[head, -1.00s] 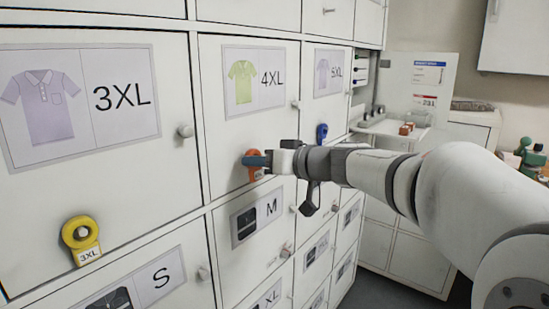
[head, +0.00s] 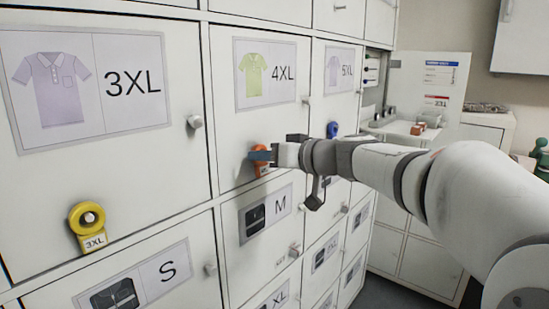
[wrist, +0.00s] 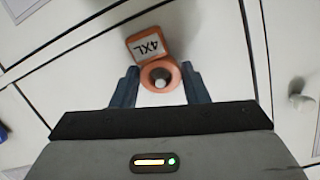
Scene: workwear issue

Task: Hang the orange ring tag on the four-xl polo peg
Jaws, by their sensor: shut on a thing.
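The orange ring tag (head: 261,171) is at the lower part of the 4XL polo door (head: 230,150), partly hidden by my gripper in the head view. In the wrist view the orange ring tag (wrist: 145,47) shows its 4XL label, upside down. A pale peg (wrist: 157,83) shows through its ring, so the ring appears to be around the peg; how far along it sits I cannot tell. My gripper (head: 262,155) is shut on the ring; its blue fingers (wrist: 160,76) stand on either side of it.
A yellow 3XL ring tag (head: 86,228) hangs on the 3XL polo door at left. A blue ring tag (head: 333,129) is on the 5XL door. Round door knobs (head: 195,121) stick out nearby. An open side shelf (head: 405,132) lies beyond, at right.

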